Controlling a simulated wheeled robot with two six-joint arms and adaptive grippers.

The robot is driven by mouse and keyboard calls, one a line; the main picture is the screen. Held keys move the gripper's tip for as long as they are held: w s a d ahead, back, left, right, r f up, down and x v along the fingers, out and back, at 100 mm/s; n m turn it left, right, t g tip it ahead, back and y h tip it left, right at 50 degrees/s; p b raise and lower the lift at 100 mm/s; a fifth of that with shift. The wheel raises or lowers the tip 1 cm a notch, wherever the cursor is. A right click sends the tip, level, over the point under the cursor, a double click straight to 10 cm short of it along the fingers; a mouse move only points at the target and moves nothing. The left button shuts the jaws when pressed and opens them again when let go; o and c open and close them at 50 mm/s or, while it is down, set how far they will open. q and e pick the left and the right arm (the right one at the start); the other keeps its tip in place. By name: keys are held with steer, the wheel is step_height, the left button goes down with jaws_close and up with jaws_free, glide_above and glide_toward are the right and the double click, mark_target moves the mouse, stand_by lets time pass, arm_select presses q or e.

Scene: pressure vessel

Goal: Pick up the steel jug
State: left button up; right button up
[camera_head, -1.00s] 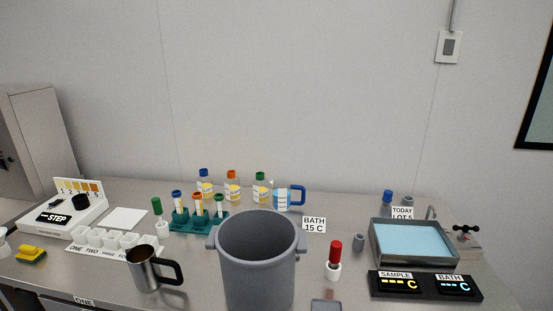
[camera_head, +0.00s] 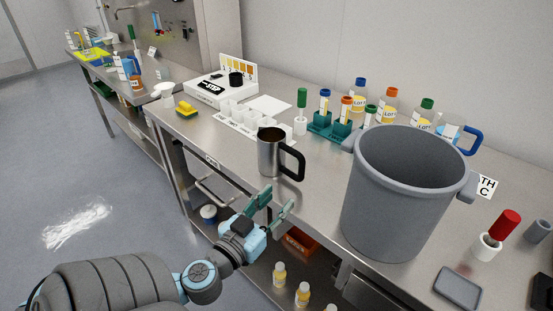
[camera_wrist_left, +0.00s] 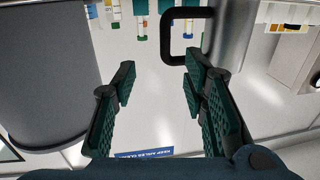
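The steel jug (camera_head: 270,153) stands upright on the steel bench near its front edge, with its black handle (camera_head: 294,163) toward the right. My left gripper (camera_head: 276,204) is open and empty, just in front of the bench edge and nearer than the jug, apart from it. In the left wrist view the jug (camera_wrist_left: 232,38) shows at the upper right, partly cut off. Its handle (camera_wrist_left: 166,38) lies ahead of the gap between my open left fingers (camera_wrist_left: 160,77). My right gripper is not in view.
A large grey pot (camera_head: 400,200) stands right of the jug. Behind the jug are white cups (camera_head: 247,115), a teal tube rack (camera_head: 335,127) and several bottles. A yellow sponge (camera_head: 186,109) lies at left. Bottles (camera_head: 279,274) stand on the lower shelf.

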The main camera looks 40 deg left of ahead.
mark_target(300, 170)
arm_select(q)
steer(key=w+a+p, duration=0.1)
steer(key=w, duration=0.3)
steer(key=w+a+p, duration=0.1)
steer(key=w, duration=0.3)
steer(key=w+a+p, duration=0.1)
steer(key=w, duration=0.4)
steer(key=shift+a+r, duration=0.1)
steer(key=shift+r, duration=0.3)
steer(key=shift+w+f, duration=0.1)
steer(key=shift+w, duration=0.05)
steer(key=shift+c, duration=0.4)
jaws_close()
